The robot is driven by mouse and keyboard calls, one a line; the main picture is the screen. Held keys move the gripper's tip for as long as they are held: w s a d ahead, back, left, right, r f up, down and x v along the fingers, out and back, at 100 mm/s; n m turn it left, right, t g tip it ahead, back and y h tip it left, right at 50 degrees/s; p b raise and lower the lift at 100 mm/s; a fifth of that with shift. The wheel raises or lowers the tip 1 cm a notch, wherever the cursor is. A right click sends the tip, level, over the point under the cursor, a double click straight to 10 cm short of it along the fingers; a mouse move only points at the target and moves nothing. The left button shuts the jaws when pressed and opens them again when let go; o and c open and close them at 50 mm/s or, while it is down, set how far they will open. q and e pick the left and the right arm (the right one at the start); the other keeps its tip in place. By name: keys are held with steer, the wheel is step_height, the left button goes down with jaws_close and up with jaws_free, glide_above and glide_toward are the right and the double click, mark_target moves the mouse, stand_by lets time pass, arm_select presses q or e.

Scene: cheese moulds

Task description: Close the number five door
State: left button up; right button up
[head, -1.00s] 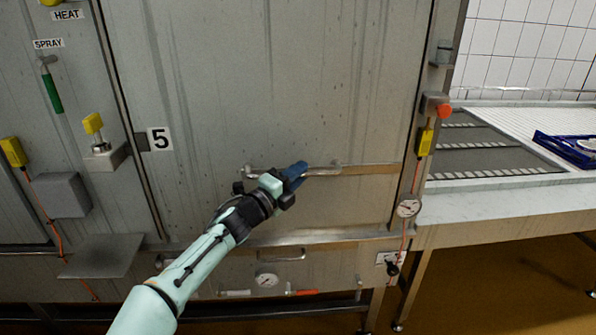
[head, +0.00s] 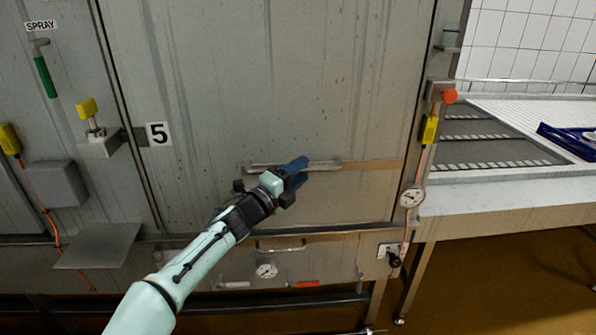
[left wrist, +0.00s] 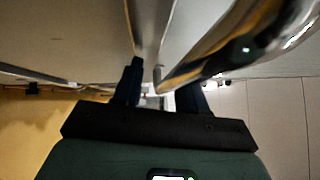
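The number five door (head: 335,90) is a large grey metal panel with a "5" label (head: 159,134) at its left edge. It looks about flush with its surround, but I cannot tell whether it is fully shut. A horizontal metal handle (head: 325,165) sits low on it. My left gripper (head: 296,170) is at the middle of this handle and hides part of it. In the left wrist view its dark fingers (left wrist: 160,92) are apart, and the shiny handle bar (left wrist: 235,50) runs close by the right finger, partly covering it. Contact is unclear. My right gripper is not in view.
A red button (head: 449,96) and a gauge (head: 411,197) are on the post right of the door. A worktop (head: 500,195) with a blue item (head: 567,143) stands at the right. A small shelf (head: 98,246) juts out at the lower left.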

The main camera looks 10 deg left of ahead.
arm_select(q)
steer(key=shift+r, duration=0.15)
steer(key=shift+s+a, duration=0.25)
steer(key=shift+s, duration=0.2)
steer(key=b+v, duration=0.1)
steer(key=v, duration=1.1)
steer(key=shift+a+f, duration=0.15)
steer(key=shift+f, duration=0.05)
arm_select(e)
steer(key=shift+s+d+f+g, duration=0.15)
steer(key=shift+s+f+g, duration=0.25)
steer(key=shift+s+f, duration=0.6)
arm_select(q)
steer(key=shift+s, duration=0.15)
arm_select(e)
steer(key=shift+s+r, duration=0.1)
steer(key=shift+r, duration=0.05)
